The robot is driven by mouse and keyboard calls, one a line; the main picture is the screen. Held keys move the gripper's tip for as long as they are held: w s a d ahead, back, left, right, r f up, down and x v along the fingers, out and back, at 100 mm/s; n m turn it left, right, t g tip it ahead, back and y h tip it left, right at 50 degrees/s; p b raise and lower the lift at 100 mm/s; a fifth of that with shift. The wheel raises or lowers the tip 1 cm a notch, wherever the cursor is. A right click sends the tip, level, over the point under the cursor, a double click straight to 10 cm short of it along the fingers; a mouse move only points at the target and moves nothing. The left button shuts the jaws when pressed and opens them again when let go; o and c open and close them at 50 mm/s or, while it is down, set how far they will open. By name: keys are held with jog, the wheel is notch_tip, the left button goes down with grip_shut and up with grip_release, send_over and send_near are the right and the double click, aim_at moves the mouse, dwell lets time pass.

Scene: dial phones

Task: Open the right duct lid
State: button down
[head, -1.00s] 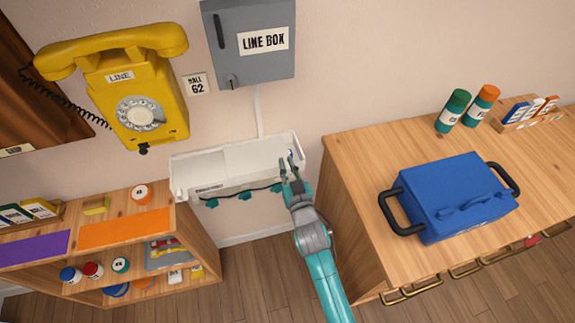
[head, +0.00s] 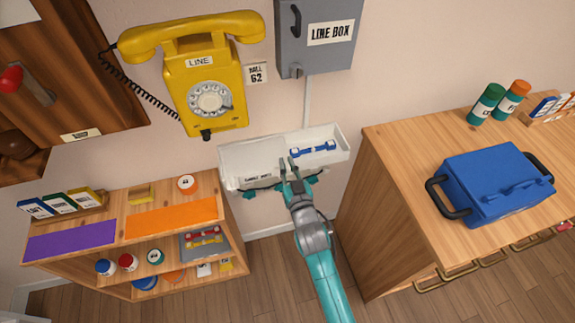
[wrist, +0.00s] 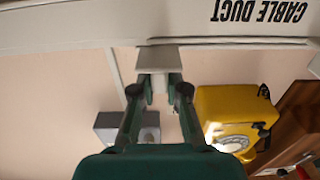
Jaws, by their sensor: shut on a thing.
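The white cable duct (head: 338,152) is a long trough on the wall below the yellow phone. Its right part is uncovered, and a blue-and-white piece (head: 313,149) shows inside. A white cover (head: 250,153) lies over the left part; I cannot tell whether it is one lid or two overlapping. My gripper (head: 288,163) is at the middle of the duct's front. In the wrist view it is shut on a white tab (wrist: 158,58), just below the upside-down "CABLE DUCT" lettering.
The yellow phone (head: 205,95) and grey line box (head: 315,55) hang above. A wooden cabinet (head: 390,210) with a blue case (head: 495,185) stands right; a low shelf unit (head: 235,240) stands left. Black cable with teal clips hangs under the duct.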

jog(key=c, duration=1.2)
grip_release()
jog(key=shift+o, duration=0.2)
jog(key=v, duration=1.2)
jog(key=s+d+f+m+g+h, duration=0.1)
jog(key=s+d+f, duration=0.1)
jog(key=s+d, duration=0.5)
jog(key=s+d+f+h, duration=0.1)
jog(key=s+d, duration=0.2)
jog(key=s, duration=0.8)
jog(key=s+d+r+m+h, duration=0.1)
jog(key=s+d+r, duration=0.1)
jog(key=s, duration=0.7)
jog(key=s+d+r+m+g+h, duration=0.1)
jog(key=s+d+r+h, duration=0.1)
jog(key=s+r, duration=0.3)
jog(key=s+d, duration=0.1)
jog(key=s, duration=0.3)
jog(key=shift+d+g, duration=0.3)
jog(key=shift+d, duration=0.05)
